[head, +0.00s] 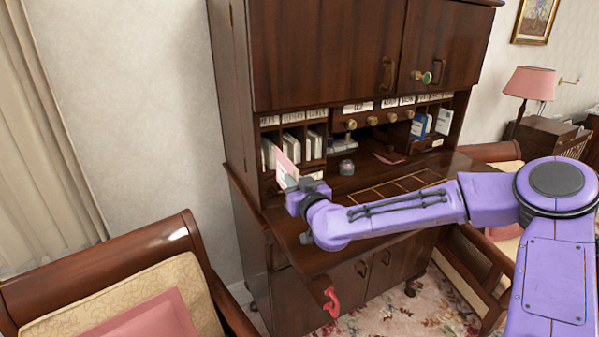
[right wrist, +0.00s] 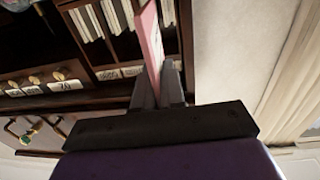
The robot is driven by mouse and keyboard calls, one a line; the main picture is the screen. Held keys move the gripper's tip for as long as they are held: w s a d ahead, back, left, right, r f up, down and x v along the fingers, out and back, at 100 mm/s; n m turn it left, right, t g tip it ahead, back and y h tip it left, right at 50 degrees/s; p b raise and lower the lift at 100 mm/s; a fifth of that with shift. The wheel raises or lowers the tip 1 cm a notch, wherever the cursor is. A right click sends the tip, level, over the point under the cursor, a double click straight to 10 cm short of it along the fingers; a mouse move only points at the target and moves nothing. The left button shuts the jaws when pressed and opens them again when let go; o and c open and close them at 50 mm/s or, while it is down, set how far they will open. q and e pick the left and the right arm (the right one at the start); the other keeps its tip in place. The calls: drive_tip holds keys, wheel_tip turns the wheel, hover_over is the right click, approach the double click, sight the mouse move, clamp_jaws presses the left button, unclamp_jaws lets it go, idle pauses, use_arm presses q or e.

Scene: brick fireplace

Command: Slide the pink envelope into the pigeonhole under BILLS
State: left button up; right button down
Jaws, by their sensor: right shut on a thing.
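The pink envelope (head: 287,168) stands on edge, tilted, in my right gripper (head: 293,187), in front of the left-hand pigeonholes (head: 300,137) of the desk. In the right wrist view the fingers (right wrist: 160,85) are shut on the envelope (right wrist: 152,38), whose far end points toward the pigeonholes. White labels (head: 292,117) sit above these pigeonholes, but I cannot read which one says BILLS. Pale envelopes or papers (head: 315,140) stand in several of them. I cannot tell whether the pink envelope's far end is inside a slot. My left gripper is out of view.
The lowered desk top (head: 350,185) lies under my right arm. A small round dome-like object (head: 346,167) and a flat pinkish piece (head: 388,158) lie toward its back. Blue and white items (head: 420,125) stand at right. An armchair (head: 130,280) is at the left front.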

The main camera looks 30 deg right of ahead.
drive_tip(key=shift+w+d+n+y, duration=0.15)
drive_tip(key=shift+d+n+y, duration=0.25)
drive_tip(key=shift+d+y, duration=0.25)
drive_tip(key=w+d+b, duration=0.1)
drive_tip(key=w+b, duration=0.3)
drive_tip(key=w, duration=1.3)
drive_tip(key=shift+w+f, duration=0.25)
drive_tip(key=shift+f, duration=0.2)
idle(0.4)
